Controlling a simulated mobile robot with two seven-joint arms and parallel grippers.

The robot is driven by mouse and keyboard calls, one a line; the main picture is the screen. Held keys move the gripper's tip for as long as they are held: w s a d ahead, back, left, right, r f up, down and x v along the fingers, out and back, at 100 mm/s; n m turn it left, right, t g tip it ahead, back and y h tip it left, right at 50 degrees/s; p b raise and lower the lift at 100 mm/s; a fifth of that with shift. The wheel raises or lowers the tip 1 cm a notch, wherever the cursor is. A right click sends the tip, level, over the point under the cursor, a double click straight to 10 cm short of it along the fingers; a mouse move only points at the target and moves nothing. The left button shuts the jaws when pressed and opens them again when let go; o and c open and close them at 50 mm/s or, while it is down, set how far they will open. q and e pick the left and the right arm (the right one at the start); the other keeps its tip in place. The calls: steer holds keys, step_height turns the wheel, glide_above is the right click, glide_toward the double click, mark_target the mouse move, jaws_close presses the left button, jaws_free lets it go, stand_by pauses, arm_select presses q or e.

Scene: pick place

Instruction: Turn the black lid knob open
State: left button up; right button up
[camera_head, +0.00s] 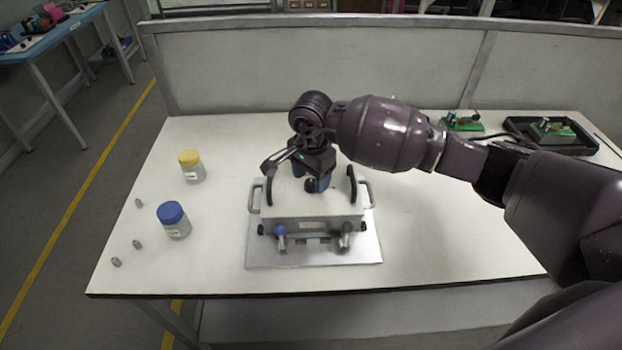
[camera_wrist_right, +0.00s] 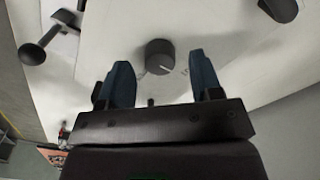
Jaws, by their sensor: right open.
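The black lid knob (camera_wrist_right: 160,56) is a short round knob with a white line on its face, on the white lid of a box-shaped device (camera_head: 312,212). In the head view the knob (camera_head: 311,185) is partly hidden by my right gripper. My right gripper (camera_head: 309,180) points down over the lid. In the right wrist view its two blue fingers (camera_wrist_right: 161,70) are apart, with the knob showing between their tips and a gap on both sides. I cannot tell whether the tips reach down to the knob's height. My left gripper is not in view.
Black lid clamps (camera_head: 351,184) and side handles flank the lid. A blue knob (camera_head: 281,238) is on the device's front. A yellow-capped jar (camera_head: 192,168), a blue-capped jar (camera_head: 174,221) and small grey pieces stand left. A black tray (camera_head: 552,135) lies back right. A partition (camera_head: 240,65) stands behind.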

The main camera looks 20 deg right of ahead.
steer(key=shift+f, duration=0.6)
steer(key=c, duration=0.9)
steer(key=shift+c, duration=0.2)
